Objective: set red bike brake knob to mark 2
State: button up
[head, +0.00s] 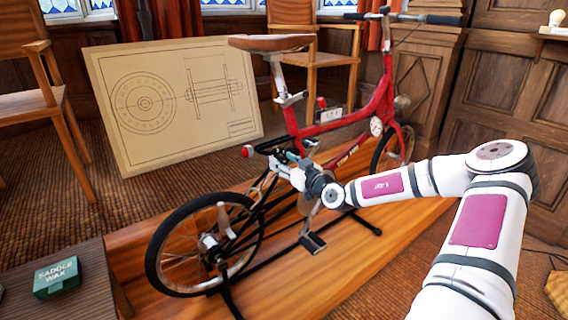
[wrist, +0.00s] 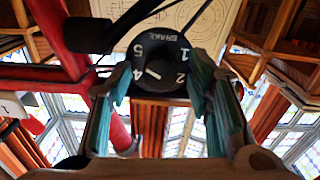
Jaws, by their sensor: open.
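The red bike (head: 352,122) stands on a wooden platform in the head view. The brake knob (wrist: 161,60) is a round black dial in the wrist view, marked BRAKE, with the numerals 5, 1, 2 and 4 readable around its face. Its short white pointer line lies left of centre, on the side of the 4 and away from the 2. My gripper (head: 291,158) is open below the bike's seat. In the wrist view its teal fingers stand on either side of the knob; I cannot tell whether they touch it. The knob is not distinguishable in the head view.
A red frame tube (wrist: 62,38) and dark cables run close beside the knob. A drawing board (head: 175,100) leans behind the bike. Wooden chairs stand behind.

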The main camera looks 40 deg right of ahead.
grip_shut()
